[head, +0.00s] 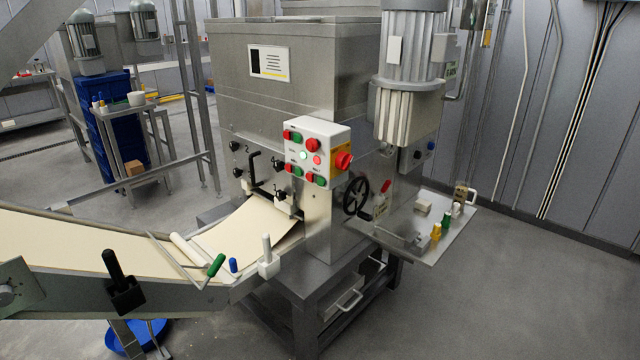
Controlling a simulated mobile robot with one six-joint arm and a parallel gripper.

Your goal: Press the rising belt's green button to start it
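A pale control box (318,130) is fixed to the front of the steel machine. It carries several red and green buttons: a green button (296,137) at upper left, a green button (297,171) at lower left and a green button (320,181) at lower right, each beside a red one. A pale round lamp or button (303,155) and a red one (317,160) sit between. The labels are too small to read, so I cannot tell which green button is the belt's. The sloping belt (80,243) carries a pale sheet at left. My gripper is not in view.
A red knob (343,161) on a yellow plate sticks out from the box's right side. A black handwheel (356,196) and a steel shelf (425,240) with small items are to the right. Grey floor (520,300) is clear at lower right.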

